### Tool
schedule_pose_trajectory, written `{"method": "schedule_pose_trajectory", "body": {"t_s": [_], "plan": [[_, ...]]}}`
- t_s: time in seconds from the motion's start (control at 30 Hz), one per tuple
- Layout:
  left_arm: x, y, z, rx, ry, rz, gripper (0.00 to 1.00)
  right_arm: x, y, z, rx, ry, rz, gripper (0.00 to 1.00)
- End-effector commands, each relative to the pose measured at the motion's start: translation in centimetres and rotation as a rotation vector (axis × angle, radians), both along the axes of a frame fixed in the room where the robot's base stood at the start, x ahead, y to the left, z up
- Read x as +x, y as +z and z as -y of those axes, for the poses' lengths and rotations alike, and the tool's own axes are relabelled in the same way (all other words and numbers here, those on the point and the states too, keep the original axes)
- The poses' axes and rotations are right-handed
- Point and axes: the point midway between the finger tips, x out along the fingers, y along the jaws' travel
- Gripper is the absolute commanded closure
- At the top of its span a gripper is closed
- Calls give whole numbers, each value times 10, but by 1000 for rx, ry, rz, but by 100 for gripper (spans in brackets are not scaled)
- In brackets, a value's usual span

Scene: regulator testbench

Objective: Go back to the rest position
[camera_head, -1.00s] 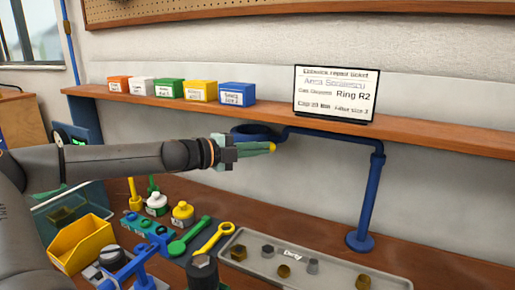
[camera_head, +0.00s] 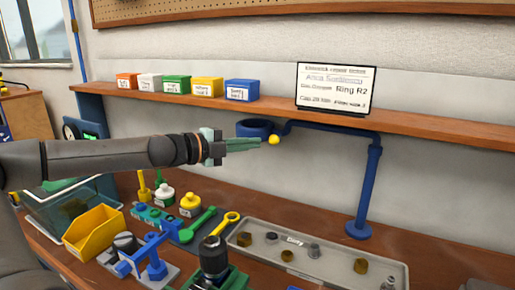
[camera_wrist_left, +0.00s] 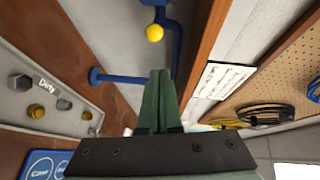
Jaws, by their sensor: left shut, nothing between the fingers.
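My left gripper (camera_head: 259,143) reaches in from the left, above the bench and below the shelf. Its greenish fingers are shut with nothing between them. The tips end just left of a small yellow ball (camera_head: 274,140) near a blue ring holder (camera_head: 252,128). In the left wrist view the shut fingers (camera_wrist_left: 158,74) point towards the yellow ball (camera_wrist_left: 154,33), with a visible gap between. My right gripper is not in view.
The shelf (camera_head: 420,132) holds several coloured boxes and a repair ticket (camera_head: 336,87). A blue post (camera_head: 366,195) stands on the bench. Below lie a grey parts tray (camera_head: 330,265), a yellow bin (camera_head: 92,233), green and yellow wrenches and a dark device (camera_head: 212,256).

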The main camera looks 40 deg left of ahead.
Motion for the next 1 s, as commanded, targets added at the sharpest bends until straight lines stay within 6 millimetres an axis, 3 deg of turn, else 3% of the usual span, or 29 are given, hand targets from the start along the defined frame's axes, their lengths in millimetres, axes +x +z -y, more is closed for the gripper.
{"method": "schedule_pose_trajectory", "body": {"t_s": [0.1,0.4,1.0], "plan": [[-21,0,-7,4,3,2,100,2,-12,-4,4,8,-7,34],[-61,8,-19,1,0,0,100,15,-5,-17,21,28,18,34],[-70,9,-21,-1,-3,-1,100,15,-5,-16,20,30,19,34]]}}
